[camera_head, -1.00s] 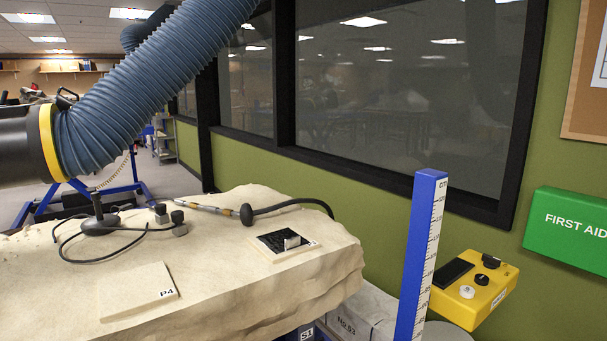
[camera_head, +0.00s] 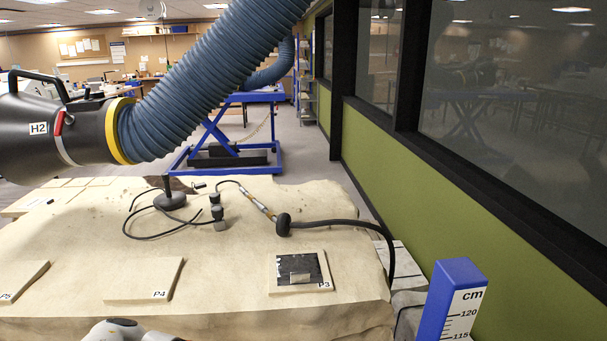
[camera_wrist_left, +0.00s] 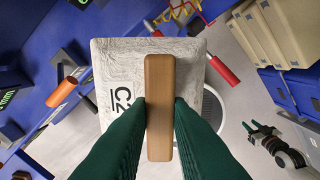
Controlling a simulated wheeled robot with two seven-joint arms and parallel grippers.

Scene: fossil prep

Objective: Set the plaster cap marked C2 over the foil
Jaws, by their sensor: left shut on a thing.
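The plaster cap (camera_wrist_left: 112,55) marked C2 shows in the left wrist view as a whitish, textured block with a wooden handle (camera_wrist_left: 158,75) across its top. My left gripper (camera_wrist_left: 159,112) has its two green fingers shut on this handle. In the head view, on the pale stone block, the plate marked P3 (camera_head: 290,289) carries a dark square patch (camera_head: 310,262) with a small greyish piece (camera_head: 299,278) on it; I cannot tell for sure which of these is the foil. The cap does not show in the head view. My right gripper is in neither view.
Plates P4 (camera_head: 140,283) and P5 (camera_head: 20,275) lie left of P3. A black-based stand (camera_head: 170,200) and a cabled tool (camera_head: 258,202) lie behind P3. A large blue hose (camera_head: 205,85) hangs above. A blue measuring post (camera_head: 440,300) stands at right.

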